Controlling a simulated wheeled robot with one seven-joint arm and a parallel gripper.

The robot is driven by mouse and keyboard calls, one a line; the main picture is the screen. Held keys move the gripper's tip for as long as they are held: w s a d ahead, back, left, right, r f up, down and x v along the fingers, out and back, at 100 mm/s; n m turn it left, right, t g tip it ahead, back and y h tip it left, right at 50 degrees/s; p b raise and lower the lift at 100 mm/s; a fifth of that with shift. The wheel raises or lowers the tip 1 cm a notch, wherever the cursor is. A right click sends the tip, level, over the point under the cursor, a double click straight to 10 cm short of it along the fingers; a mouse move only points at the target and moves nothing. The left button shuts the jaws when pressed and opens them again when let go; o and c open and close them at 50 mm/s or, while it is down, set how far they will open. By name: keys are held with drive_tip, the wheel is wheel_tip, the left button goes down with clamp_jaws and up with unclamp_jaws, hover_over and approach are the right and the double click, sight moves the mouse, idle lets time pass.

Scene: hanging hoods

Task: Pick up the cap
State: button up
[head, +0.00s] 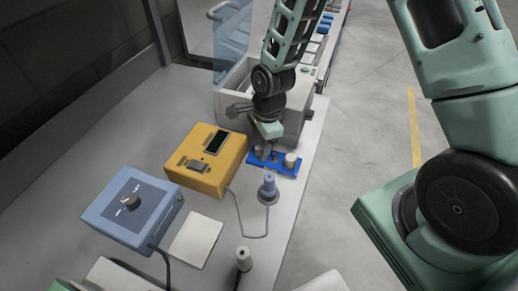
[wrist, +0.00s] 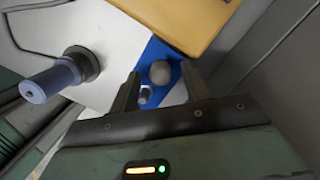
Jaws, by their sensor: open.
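The blue tray (head: 262,166) lies on the bench and holds small pale grey round pieces that look like caps. One cap (head: 291,160) stands at its right end, and another pale piece (head: 259,152) is by its left end. My gripper (head: 267,147) is over the tray, pointing down. In the wrist view its two fingers are spread apart and empty. A round grey cap top (wrist: 160,73) shows between and beyond the fingertips, with the blue tray (wrist: 165,50) under it. A small bluish piece (wrist: 146,94) is partly hidden by the left finger.
A bluish cylinder on a dark round base (head: 268,187) stands near the tray; a yellow meter (head: 207,160) is left of it. A grey open box (head: 235,103) stands behind. A blue dial box (head: 132,208), white pad (head: 195,241) and white-topped post (head: 243,258) are nearer.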

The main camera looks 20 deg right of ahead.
clamp_jaws()
drive_tip(key=shift+r, duration=0.1)
